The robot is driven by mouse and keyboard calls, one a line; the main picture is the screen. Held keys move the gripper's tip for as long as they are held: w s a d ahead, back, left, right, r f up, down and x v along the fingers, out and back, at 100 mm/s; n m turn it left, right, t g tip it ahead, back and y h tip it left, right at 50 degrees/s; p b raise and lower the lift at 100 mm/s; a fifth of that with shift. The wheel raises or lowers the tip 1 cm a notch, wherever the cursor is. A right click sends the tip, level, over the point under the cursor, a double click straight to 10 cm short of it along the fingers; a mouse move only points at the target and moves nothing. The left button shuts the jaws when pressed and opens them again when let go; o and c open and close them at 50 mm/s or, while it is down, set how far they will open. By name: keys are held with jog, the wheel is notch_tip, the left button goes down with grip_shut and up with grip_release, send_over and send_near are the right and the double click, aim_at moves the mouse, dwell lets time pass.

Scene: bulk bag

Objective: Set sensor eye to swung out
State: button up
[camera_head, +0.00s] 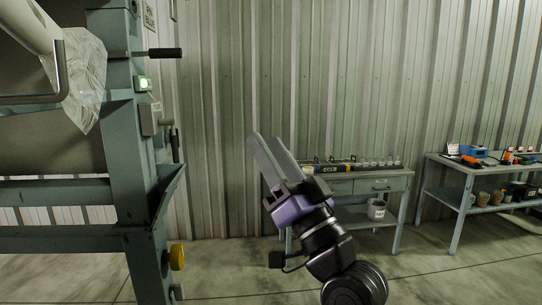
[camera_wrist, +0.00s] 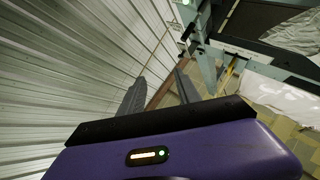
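I cannot pick out the sensor eye for certain. In the head view, a teal steel post (camera_head: 130,165) of the bag frame stands at left. It carries a small box with a lit green lamp (camera_head: 143,84), and a grey box (camera_head: 150,118) below it. A black-gripped lever (camera_head: 163,53) sticks out to the right near the top, and a yellow knob (camera_head: 177,257) sits low. My gripper (camera_head: 267,139) is in mid-air right of the post, pointing up and left, apart from it. In the wrist view its fingers (camera_wrist: 160,75) are spread with nothing visible between them.
A clear plastic bag (camera_head: 85,80) hangs at upper left beside a metal bar. A grey workbench (camera_head: 340,184) with jars stands behind my gripper. Another bench (camera_head: 440,162) with tools stands at right. Air between post and gripper is free, before a corrugated wall (camera_head: 225,100).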

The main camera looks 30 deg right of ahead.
jog(key=shift+s+f, duration=0.25)
jog(key=shift+f, duration=0.1)
dwell(0.3)
